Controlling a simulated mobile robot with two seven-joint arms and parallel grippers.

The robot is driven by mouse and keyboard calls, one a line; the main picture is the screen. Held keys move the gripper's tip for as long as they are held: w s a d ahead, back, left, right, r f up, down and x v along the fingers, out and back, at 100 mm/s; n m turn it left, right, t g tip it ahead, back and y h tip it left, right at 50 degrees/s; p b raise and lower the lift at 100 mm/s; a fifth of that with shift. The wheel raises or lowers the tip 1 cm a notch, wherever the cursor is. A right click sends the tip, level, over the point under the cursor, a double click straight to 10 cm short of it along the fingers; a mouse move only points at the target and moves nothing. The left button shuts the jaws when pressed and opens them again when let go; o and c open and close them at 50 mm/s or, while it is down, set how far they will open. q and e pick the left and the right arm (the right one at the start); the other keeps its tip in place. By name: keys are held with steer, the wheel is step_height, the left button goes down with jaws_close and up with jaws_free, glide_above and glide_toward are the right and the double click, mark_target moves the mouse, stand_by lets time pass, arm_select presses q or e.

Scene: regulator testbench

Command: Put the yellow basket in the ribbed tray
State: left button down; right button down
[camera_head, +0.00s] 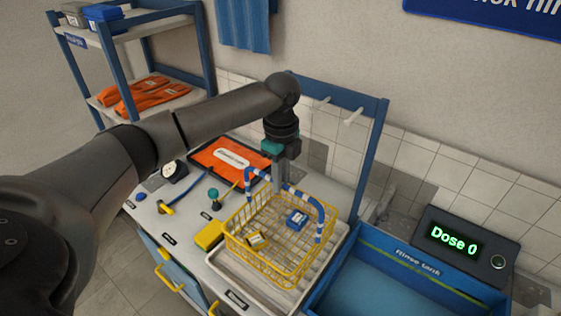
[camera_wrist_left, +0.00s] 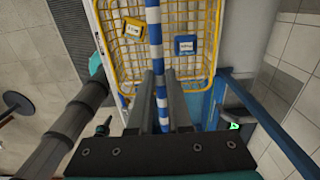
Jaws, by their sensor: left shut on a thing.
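The yellow wire basket (camera_head: 285,262) has a blue-and-white striped handle (camera_head: 320,222) and holds a blue box (camera_head: 297,218) and a small yellow box (camera_head: 256,240). The pale ribbed tray (camera_head: 238,284) shows under and around it on the bench; I cannot tell if the basket touches it. My left gripper (camera_head: 279,188) points down at the handle and is shut on it. In the left wrist view, the gripper (camera_wrist_left: 160,78) has the striped handle between its fingers, with the basket (camera_wrist_left: 214,28) beyond. My right gripper is not in view.
A blue bin (camera_head: 350,283) stands right of the tray, with a display reading "Dose 0" (camera_head: 455,238) behind it. A yellow block (camera_head: 209,235) sits close to the basket's left. An orange board (camera_head: 228,163) and a dial gauge (camera_head: 174,171) lie further back. A blue post (camera_head: 369,165) rises behind.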

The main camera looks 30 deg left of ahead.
arm_select(q)
steer(key=shift+w+f, duration=0.1)
steer(key=shift+f, duration=2.1)
steer(key=c, duration=1.3)
jaws_free()
steer(key=shift+f, duration=0.15)
steer(key=o, duration=0.5)
steer(key=shift+c, duration=0.2)
step_height(320, 180, up, 12)
steer(key=shift+r, duration=0.1)
